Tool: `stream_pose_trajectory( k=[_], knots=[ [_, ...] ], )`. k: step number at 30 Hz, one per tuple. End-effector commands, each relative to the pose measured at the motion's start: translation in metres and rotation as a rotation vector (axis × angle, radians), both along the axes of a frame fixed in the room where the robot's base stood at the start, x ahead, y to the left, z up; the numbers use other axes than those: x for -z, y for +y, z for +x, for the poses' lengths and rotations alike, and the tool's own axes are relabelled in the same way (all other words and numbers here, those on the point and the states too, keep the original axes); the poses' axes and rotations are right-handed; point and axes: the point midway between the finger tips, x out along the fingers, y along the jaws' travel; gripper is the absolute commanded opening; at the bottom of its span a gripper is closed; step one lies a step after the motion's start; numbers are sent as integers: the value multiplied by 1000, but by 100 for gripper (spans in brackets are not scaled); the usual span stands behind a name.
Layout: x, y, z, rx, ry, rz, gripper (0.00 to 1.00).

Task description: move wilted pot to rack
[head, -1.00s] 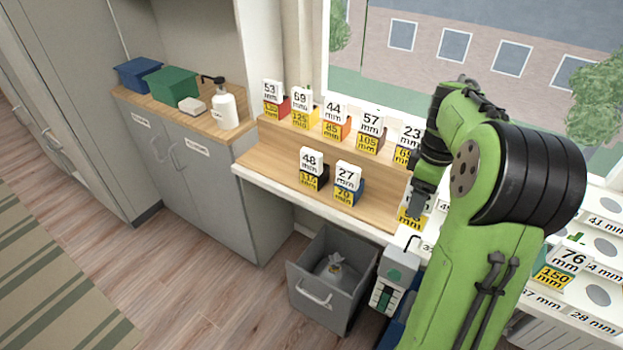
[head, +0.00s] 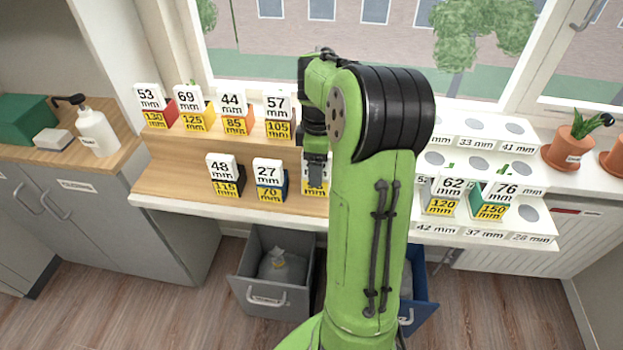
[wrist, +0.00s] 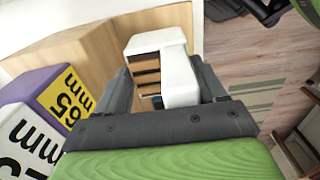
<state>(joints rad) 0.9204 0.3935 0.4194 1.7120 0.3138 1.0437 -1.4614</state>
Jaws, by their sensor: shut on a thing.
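My gripper (head: 316,172) reaches down over the lower step of the wooden shelf, and its fingers stand to each side of a white-topped block (wrist: 180,78) in the wrist view. It is shut on this block. In the head view a yellow "mm" label (head: 314,190) shows just below the fingers; my arm hides part of it. The white rack (head: 545,240) with round holes and mm labels stands to the right. A terracotta pot (head: 567,155) with green leaves and a dark drooping tip stands on the sill beyond it. A second pot (head: 613,160) is cut off by the edge.
Several number-labelled blocks stand on the wooden shelf (head: 180,185), including 48 (head: 224,175) and 27 (head: 268,178). Blocks 62 (head: 445,195) and 76 (head: 495,200) stand on the rack. A grey drawer bin (head: 270,285) and a blue bin (head: 422,290) are below.

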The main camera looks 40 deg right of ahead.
Motion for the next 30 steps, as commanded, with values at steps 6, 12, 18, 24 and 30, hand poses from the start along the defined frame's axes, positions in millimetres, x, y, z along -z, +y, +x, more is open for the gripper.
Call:
stream_pose_trajectory(
  k=[6,12,18,24,30],
  knots=[
    [39,0,-1,1,1,1,23],
    [38,0,0,1,0,0,23],
    [41,0,-1,2,2,1,76],
    [41,0,-1,2,1,0,95],
    [40,0,-1,2,1,1,95]
  ],
)
